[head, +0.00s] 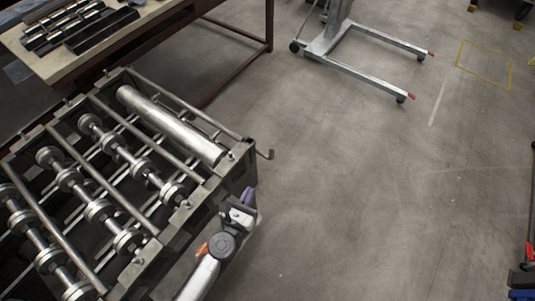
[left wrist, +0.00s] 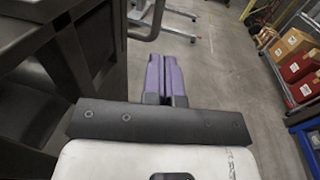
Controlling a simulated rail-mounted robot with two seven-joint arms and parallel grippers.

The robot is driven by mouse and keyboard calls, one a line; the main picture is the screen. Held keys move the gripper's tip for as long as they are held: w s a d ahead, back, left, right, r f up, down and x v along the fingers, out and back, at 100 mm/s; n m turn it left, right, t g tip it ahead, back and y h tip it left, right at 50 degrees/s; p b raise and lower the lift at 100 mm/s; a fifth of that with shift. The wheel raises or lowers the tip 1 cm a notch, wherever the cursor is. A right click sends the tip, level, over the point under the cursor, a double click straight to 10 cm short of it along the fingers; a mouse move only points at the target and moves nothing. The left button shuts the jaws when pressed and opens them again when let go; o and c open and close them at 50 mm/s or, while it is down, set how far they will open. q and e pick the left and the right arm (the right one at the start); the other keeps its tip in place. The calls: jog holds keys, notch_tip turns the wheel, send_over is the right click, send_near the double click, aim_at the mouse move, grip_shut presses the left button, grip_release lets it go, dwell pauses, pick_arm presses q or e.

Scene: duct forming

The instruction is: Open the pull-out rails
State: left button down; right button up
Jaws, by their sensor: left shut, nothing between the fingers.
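The roller machine (head: 140,190) fills the left of the head view, with long metal rods, a large cylinder and rows of rollers on its frame. A thin rod with a bent end (head: 268,153) sticks out past its right edge; I cannot tell whether it is one of the pull-out rails. My left gripper (head: 247,196) is beside the machine's right front side, below this rod. In the left wrist view its purple fingers (left wrist: 166,78) are together with nothing between them. The dark machine side (left wrist: 95,50) is close on their left. My right gripper is in neither view.
A workbench (head: 100,45) with dark metal parts stands behind the machine. A wheeled lift with two legs (head: 365,75) stands at the upper middle. The floor right of the machine is clear. Shelving with boxes (left wrist: 295,65) stands at the right in the left wrist view.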

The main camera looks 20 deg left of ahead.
aim_at(271, 151)
pick_arm(q)
jog(key=w, duration=1.4)
jog(key=shift+d+p, duration=0.2)
jog(key=shift+p, duration=0.2)
